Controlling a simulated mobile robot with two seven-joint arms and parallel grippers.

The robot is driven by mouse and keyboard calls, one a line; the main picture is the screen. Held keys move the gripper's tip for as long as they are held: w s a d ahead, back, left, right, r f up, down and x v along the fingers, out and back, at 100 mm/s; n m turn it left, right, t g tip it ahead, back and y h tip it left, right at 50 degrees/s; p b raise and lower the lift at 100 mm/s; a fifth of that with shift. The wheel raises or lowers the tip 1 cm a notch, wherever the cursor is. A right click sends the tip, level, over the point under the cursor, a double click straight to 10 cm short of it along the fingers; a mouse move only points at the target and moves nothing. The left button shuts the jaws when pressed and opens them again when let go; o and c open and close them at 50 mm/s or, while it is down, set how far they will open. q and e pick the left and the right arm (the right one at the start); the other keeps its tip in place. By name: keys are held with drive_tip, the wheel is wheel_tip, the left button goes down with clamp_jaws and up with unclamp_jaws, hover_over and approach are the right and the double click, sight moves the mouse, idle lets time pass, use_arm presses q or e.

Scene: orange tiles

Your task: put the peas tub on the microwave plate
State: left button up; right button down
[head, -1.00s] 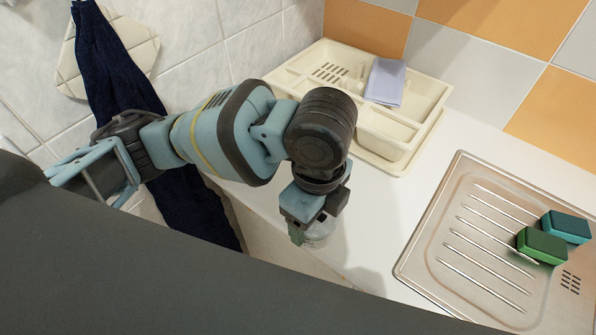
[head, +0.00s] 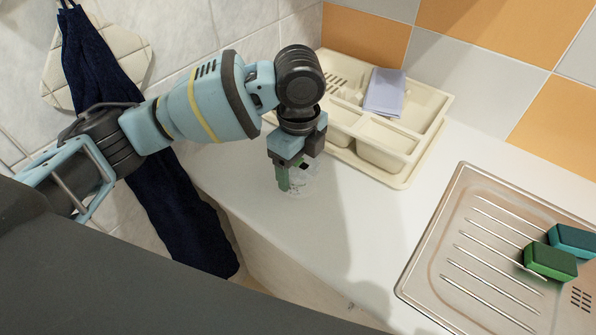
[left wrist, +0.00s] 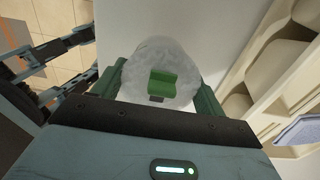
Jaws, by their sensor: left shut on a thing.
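My left gripper (head: 292,180) is over the white counter, to the left of the cream dish rack. It is shut on a pale, translucent tub (head: 306,182), which is largely hidden behind the fingers. In the left wrist view the tub (left wrist: 150,62) is between the two green fingers, with a green patch on its top. I take it for the peas tub, but no label can be read. Whether it touches the counter cannot be told. The microwave plate and my right gripper are not in view.
The cream dish rack (head: 432,128) stands against the tiled wall, with a folded lilac cloth (head: 384,92) on it. A steel draining board (head: 425,270) with green sponge (head: 550,261) and teal sponge (head: 573,240) is at the right. The counter (head: 345,235) between is clear. A dark blue towel (head: 185,215) hangs left.

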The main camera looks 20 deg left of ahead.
use_arm(q)
drive_tip(key=shift+w+a, duration=0.15)
drive_tip(key=shift+w, duration=0.15)
drive_tip(key=shift+f, duration=1.75)
drive_tip(key=shift+f, duration=0.15)
drive_tip(key=o, duration=1.2)
drive_tip(key=shift+c, duration=0.2)
wheel_tip(320, 180, up, 12)
drive_tip(key=shift+r+p, duration=0.15)
drive_tip(key=shift+p, duration=0.2)
